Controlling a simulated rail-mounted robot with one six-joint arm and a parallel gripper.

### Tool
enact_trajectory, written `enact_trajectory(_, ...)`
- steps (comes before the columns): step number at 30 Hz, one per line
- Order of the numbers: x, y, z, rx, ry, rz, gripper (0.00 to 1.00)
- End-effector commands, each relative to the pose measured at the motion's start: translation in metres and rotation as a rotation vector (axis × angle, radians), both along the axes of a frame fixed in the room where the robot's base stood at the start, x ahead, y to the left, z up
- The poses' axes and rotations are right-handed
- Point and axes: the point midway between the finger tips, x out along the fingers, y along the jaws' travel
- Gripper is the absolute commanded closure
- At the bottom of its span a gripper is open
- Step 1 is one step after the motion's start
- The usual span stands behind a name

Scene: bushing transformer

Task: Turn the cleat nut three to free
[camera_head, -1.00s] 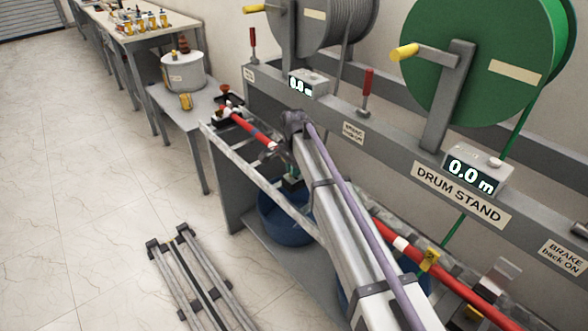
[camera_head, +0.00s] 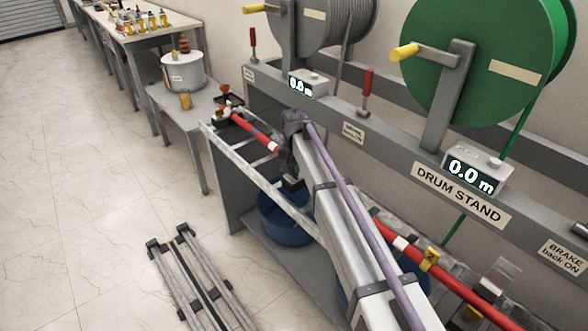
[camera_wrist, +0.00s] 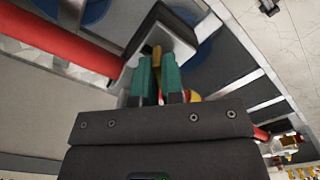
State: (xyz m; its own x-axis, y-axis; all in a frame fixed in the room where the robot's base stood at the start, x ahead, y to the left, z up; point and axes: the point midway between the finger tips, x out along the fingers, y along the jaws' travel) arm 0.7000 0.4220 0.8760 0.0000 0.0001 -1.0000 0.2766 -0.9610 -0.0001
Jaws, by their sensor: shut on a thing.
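In the wrist view my gripper (camera_wrist: 158,82) has two green fingers shut on a small brass-yellow piece that looks like a cleat nut (camera_wrist: 157,54). The nut sits at a grey and dark cleat block (camera_wrist: 178,30). Its number cannot be read, and the fingers hide much of it. A thick red cable (camera_wrist: 60,45) runs beside the cleat at the upper left. In the head view my gripper (camera_head: 292,183) is small and dark below the arm's bend, and the nut is hidden there. The red cable (camera_head: 262,138) shows left of my arm and again at lower right.
The drum stand (camera_head: 457,195) with a green drum (camera_head: 480,60) stands close behind my arm. A blue tub (camera_head: 280,215) is under the metal frame (camera_head: 262,187).

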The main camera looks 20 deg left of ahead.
Motion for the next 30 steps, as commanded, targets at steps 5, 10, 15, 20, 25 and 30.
enact_trajectory(5, -0.0003, -0.0002, -0.0002, 0.0, 0.0, 0.164, 1.0)
enact_trajectory(10, -0.0003, -0.0002, -0.0002, 0.0, 0.0, 0.324, 1.0)
enact_trajectory(15, -0.0003, -0.0002, -0.0002, 0.0, 0.0, 0.473, 1.0)
enact_trajectory(20, -0.0004, -0.0002, -0.0002, 0.0, 0.0, 0.589, 1.0)
enact_trajectory(25, -0.0004, -0.0002, -0.0002, 0.0, 0.0, 0.678, 1.0)
enact_trajectory(30, -0.0004, -0.0002, -0.0002, 0.0, 0.0, 0.73, 1.0)
